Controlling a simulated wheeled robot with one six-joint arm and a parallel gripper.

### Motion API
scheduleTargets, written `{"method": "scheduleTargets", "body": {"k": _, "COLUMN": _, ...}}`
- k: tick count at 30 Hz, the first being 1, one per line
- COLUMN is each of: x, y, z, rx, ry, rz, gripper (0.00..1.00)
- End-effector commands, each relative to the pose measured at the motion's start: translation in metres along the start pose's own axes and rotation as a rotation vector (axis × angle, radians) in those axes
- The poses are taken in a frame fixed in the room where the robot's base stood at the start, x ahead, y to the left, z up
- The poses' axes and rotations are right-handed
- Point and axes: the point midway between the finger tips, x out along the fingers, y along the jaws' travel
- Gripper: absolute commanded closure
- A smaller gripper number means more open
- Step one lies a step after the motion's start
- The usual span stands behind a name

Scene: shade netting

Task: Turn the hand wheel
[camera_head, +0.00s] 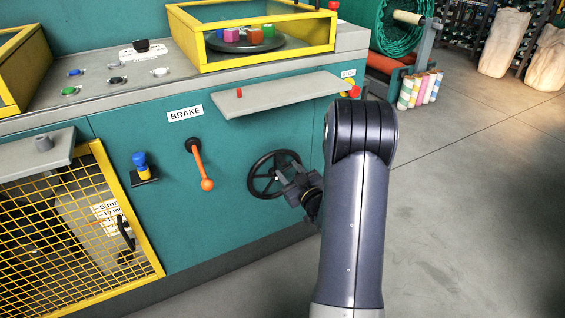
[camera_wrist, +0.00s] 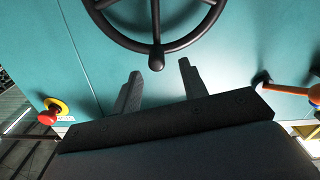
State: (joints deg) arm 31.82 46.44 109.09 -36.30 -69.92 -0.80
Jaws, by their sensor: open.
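The black hand wheel (camera_head: 254,178) is mounted on the teal machine front, right of the orange brake lever. In the wrist view the wheel (camera_wrist: 184,41) fills the top, with spokes and a small knob (camera_wrist: 156,60) on the rim nearest me. My gripper (camera_head: 285,180) is in front of the wheel's right part in the head view. In the wrist view my gripper (camera_wrist: 158,72) is open, its two dark fingers apart, with the knob between and beyond their tips. The fingers hold nothing. Whether they touch the rim I cannot tell.
The orange brake lever (camera_head: 200,168) hangs left of the wheel, with a blue knob (camera_head: 140,160) farther left. A grey shelf (camera_head: 280,95) juts out above the wheel. A red stop button (camera_head: 348,85) sits at the machine's right end. The floor (camera_head: 460,200) at right is clear.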

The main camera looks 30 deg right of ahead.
Motion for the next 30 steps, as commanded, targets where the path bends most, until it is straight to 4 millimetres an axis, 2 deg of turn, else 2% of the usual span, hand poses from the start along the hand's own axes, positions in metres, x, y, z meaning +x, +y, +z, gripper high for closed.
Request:
{"method": "scheduleTargets", "body": {"k": 3, "x": 0.022, "y": -0.001, "z": 0.001, "rx": 0.000, "ry": 0.001, "rz": -0.002, "gripper": 0.59}}
{"method": "scheduleTargets", "body": {"k": 9, "x": 0.043, "y": -0.001, "z": 0.001, "rx": -0.001, "ry": 0.000, "rz": -0.001, "gripper": 0.59}}
{"method": "scheduleTargets", "body": {"k": 20, "x": 0.048, "y": 0.000, "z": 0.000, "rx": 0.001, "ry": -0.001, "rz": 0.001, "gripper": 0.59}}
{"method": "scheduleTargets", "body": {"k": 30, "x": 0.048, "y": 0.000, "z": 0.000, "rx": 0.000, "ry": -0.001, "rz": 0.000, "gripper": 0.87}}
